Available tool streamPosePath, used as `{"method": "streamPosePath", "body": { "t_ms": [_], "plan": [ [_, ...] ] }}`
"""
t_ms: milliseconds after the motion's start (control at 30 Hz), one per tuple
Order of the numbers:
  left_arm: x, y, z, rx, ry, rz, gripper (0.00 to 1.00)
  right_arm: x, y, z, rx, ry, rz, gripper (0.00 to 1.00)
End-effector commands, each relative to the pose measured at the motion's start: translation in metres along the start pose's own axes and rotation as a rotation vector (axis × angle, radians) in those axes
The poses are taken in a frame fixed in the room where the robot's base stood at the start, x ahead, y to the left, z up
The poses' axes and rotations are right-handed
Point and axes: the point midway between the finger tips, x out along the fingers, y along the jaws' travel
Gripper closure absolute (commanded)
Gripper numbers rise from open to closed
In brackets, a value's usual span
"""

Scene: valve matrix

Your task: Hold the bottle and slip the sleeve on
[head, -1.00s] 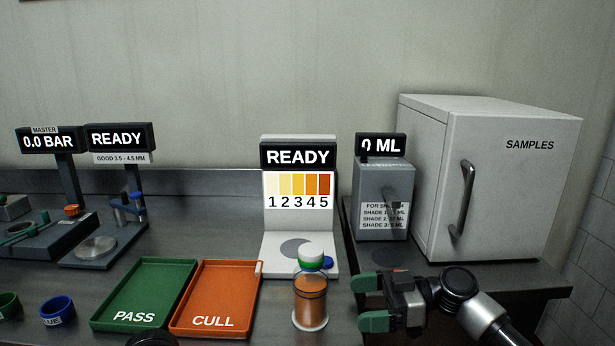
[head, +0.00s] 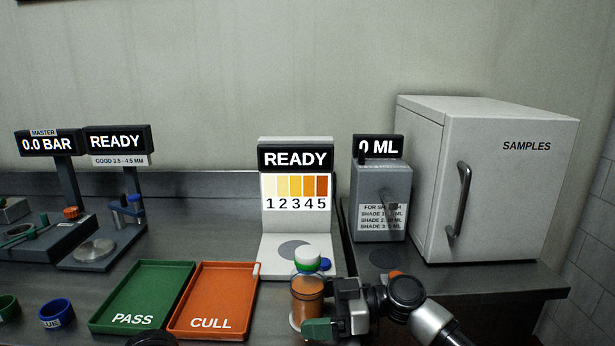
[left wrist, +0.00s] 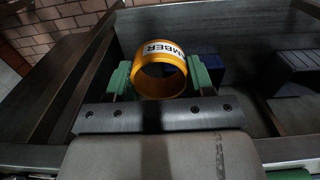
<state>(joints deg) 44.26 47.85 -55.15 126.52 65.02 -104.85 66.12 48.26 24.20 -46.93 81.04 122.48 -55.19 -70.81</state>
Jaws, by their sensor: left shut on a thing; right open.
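The bottle (head: 307,286) stands upright near the front of the counter, with amber liquid, a green band and a white cap. My right gripper (head: 311,312) is open at the bottle's lower part. One green finger shows in front of the bottle; the other finger is hidden, and I cannot tell whether either touches it. In the left wrist view my left gripper (left wrist: 163,82) is shut on the yellow-orange sleeve (left wrist: 147,86), a ring with a white label ending in "MBER". The sleeve is apart from the bottle.
A shade reader (head: 297,215) marked READY stands behind the bottle. The green PASS tray (head: 181,268) and orange CULL tray (head: 254,268) lie to its left. A blue ring (head: 57,314) sits further left. A grey dispenser (head: 381,190) and SAMPLES cabinet (head: 515,190) stand at right.

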Motion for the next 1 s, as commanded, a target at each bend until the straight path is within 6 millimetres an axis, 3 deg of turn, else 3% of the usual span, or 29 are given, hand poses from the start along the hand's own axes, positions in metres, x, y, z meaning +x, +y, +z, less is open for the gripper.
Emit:
{"method": "streamPosePath", "body": {
  "t_ms": [133,400,833,1000],
  "plan": [
    [0.000,0.000,0.000,0.000,0.000,0.000,0.69,0.000,0.000,0.000,0.000,0.000,0.000,0.13],
    [0.000,0.000,0.000,0.000,0.000,0.000,0.69,0.000,0.000,0.000,0.000,0.000,0.000,0.51],
    [-0.001,0.000,-0.001,0.003,0.001,0.000,0.69,-0.001,0.000,0.000,0.001,0.000,0.000,0.51],
    [-0.017,-0.003,-0.010,0.050,0.007,-0.002,0.69,-0.001,0.000,0.000,0.001,0.000,0.000,0.51]
  ]
}}
